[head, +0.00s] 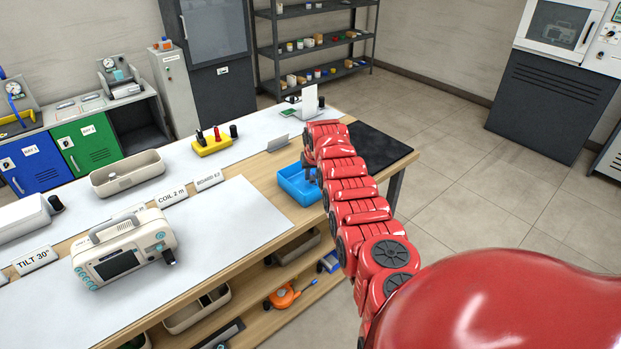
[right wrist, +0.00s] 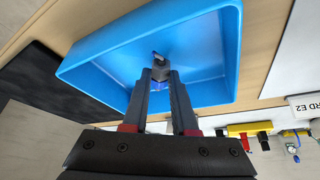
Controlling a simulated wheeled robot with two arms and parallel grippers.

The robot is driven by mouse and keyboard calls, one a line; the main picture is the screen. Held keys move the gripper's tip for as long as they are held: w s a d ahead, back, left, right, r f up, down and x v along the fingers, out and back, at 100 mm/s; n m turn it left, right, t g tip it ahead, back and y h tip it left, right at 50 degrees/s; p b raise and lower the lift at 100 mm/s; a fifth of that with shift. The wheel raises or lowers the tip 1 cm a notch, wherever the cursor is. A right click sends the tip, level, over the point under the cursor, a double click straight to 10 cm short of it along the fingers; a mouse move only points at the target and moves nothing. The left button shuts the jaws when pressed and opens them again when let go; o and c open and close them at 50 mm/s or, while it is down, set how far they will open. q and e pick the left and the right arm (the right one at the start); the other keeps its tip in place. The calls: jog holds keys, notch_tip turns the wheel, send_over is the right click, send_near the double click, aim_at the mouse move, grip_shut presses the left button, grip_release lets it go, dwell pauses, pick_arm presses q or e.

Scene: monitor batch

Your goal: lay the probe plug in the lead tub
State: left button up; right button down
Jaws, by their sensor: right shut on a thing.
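The lead tub appears to be the open blue tub (head: 290,188) near the right end of the table. It fills much of the right wrist view (right wrist: 95,75). My right gripper (right wrist: 160,82) is shut on a small grey piece with a blue part, seemingly the probe plug (right wrist: 160,60). The fingertips and plug are over the tub's inside; I cannot tell whether the plug touches the floor. In the head view my right arm reaches to the tub, its gripper (head: 309,174) partly hidden. My left gripper is not in view.
A white patient monitor (head: 125,250) stands on the pale mat at left. A cream tray (head: 127,175) and a yellow block (head: 211,144) with pegs are behind it. A black mat (head: 378,145) covers the right table end. Mat space left of the tub is clear.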

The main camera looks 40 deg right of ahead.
jog(key=shift+f+b, duration=0.3)
jog(key=shift+f, duration=0.3)
jog(key=c, duration=0.6)
grip_release()
jog(key=shift+s+r, duration=0.1)
jog(key=shift+r, duration=0.1)
